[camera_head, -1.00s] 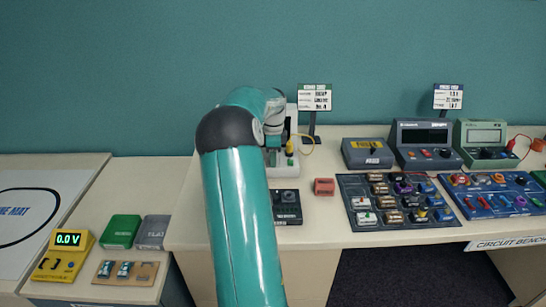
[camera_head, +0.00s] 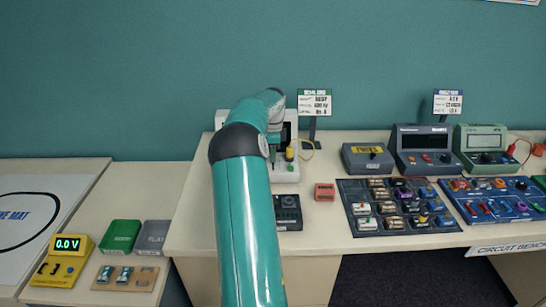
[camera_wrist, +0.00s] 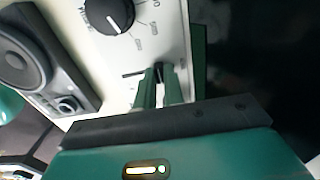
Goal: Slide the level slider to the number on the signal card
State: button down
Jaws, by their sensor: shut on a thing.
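A pale device panel (camera_wrist: 150,50) fills the upper middle of the wrist view. It has a black dial knob (camera_wrist: 108,14) and a thin dark slot (camera_wrist: 133,73). My gripper (camera_wrist: 158,76) is shut on the small dark level slider knob (camera_wrist: 159,70) at the slot's right end in that view. The fingers cover most of the knob. In the head view, the white device (camera_head: 288,172) stands mostly behind my arm, and my fingers cannot be made out there. The signal card (camera_head: 315,102), with a green header, stands behind and right of it; its small print is too blurred to read.
A dark speaker-like box (camera_wrist: 35,60) sits beside the panel in the wrist view. In the head view, a black box (camera_head: 288,212) and a red block (camera_head: 324,192) lie in front of the device. A component board (camera_head: 395,222) and grey meter (camera_head: 425,150) stand further right.

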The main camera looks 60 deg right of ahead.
jog(key=c, duration=1.5)
grip_release()
jog(key=shift+r, duration=6.95)
